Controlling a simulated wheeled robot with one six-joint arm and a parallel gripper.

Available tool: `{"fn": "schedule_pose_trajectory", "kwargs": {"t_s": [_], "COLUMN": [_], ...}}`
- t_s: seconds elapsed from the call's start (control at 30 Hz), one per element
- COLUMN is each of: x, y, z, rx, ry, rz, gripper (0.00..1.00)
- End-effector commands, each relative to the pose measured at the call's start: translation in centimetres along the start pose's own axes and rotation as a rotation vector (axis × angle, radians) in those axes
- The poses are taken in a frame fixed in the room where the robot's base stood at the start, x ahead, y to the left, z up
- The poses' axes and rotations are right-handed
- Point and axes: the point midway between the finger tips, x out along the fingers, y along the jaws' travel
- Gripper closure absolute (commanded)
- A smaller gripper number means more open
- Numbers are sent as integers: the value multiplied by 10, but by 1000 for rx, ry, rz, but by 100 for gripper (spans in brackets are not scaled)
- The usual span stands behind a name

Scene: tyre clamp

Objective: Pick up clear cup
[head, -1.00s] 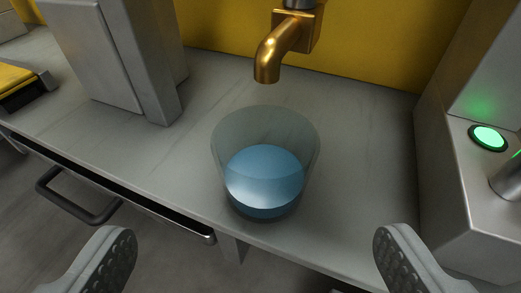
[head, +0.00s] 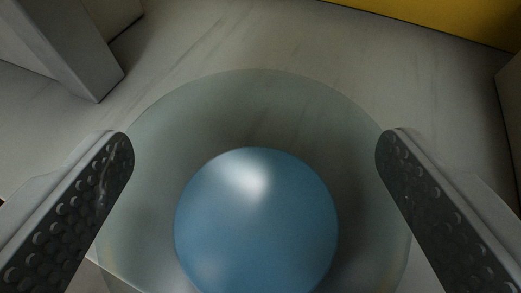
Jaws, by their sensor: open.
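The clear cup (head: 330,120) fills the middle of the head view, seen from above, with its round rim facing me. A glossy blue ball-like shape or liquid (head: 255,225) shows inside it. My gripper (head: 255,150) is open, with one studded grey finger on each side of the cup. The fingertips reach the cup's left and right edges in the picture. I cannot tell whether they touch the wall. The cup's base is hidden below the frame.
The cup stands on a grey marbled counter (head: 230,40). A grey upright block (head: 60,45) stands at the upper left. A yellow wall (head: 450,20) is at the upper right, and a grey edge shows at the far right.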

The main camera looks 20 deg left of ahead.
Motion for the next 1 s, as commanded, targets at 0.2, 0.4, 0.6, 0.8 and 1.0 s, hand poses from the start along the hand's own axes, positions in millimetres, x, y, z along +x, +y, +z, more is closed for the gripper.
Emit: {"fn": "schedule_pose_trajectory", "kwargs": {"t_s": [0.2,0.4,0.6,0.8,1.0], "x": [3,3,3,2,-3], "y": [0,0,0,0,0], "z": [0,0,0,-2,-14], "rx": [0,0,0,0,-1], "ry": [0,0,0,0,0], "rz": [0,0,0,0,1], "gripper": [13,44,65,65,65]}}
